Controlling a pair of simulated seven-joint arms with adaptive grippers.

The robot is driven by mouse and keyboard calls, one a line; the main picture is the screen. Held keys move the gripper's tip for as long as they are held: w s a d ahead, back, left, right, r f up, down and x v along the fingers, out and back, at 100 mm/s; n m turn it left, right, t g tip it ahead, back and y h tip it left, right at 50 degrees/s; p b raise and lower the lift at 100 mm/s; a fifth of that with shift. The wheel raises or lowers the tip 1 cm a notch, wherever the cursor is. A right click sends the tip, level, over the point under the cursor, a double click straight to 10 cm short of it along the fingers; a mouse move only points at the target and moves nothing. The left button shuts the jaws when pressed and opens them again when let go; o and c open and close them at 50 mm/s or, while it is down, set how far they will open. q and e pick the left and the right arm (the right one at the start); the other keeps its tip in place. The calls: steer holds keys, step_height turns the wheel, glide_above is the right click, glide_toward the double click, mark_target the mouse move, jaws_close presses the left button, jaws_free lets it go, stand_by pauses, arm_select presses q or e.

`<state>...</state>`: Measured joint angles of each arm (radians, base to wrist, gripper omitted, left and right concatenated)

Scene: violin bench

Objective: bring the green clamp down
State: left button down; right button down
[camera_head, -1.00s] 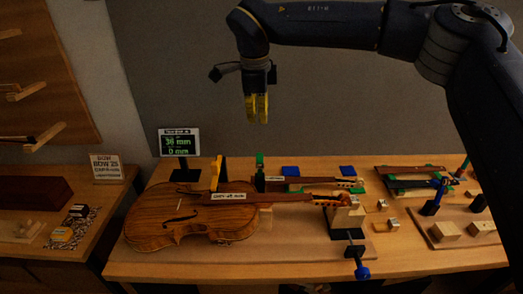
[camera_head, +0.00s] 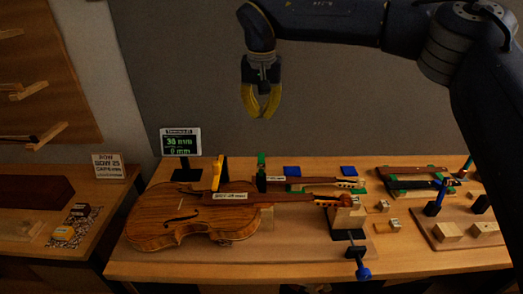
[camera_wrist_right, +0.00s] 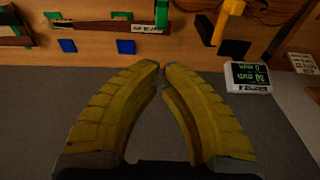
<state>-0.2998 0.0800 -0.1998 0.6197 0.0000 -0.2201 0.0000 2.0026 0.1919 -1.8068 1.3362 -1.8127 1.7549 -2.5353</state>
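The green clamp (camera_head: 261,172) stands upright at the violin's far edge, near where the neck meets the body. Its green top also shows in the right wrist view (camera_wrist_right: 161,14). The violin (camera_head: 185,217) lies on the bench with its scroll to the right. A yellow clamp (camera_head: 218,172) stands to the left of the green one. My right gripper (camera_head: 262,117) hangs high above the bench, above the green clamp and apart from it. Its yellow fingers curve together at the tips, with nothing visible between them. My left gripper is out of view.
A second neck piece (camera_head: 310,181), blue blocks (camera_head: 348,170) and a blue-handled clamp (camera_head: 362,272) are to the right. The space between gripper and bench is clear.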

glide_toward(261, 156)
steer(key=w+f, duration=0.5)
steer(key=shift+s+f+n, duration=0.4)
steer(key=shift+s+f, duration=0.5)
steer(key=shift+s, duration=0.2)
steer(key=shift+s+f, duration=0.35)
steer(key=shift+s, duration=0.4)
steer(key=shift+s, duration=0.1)
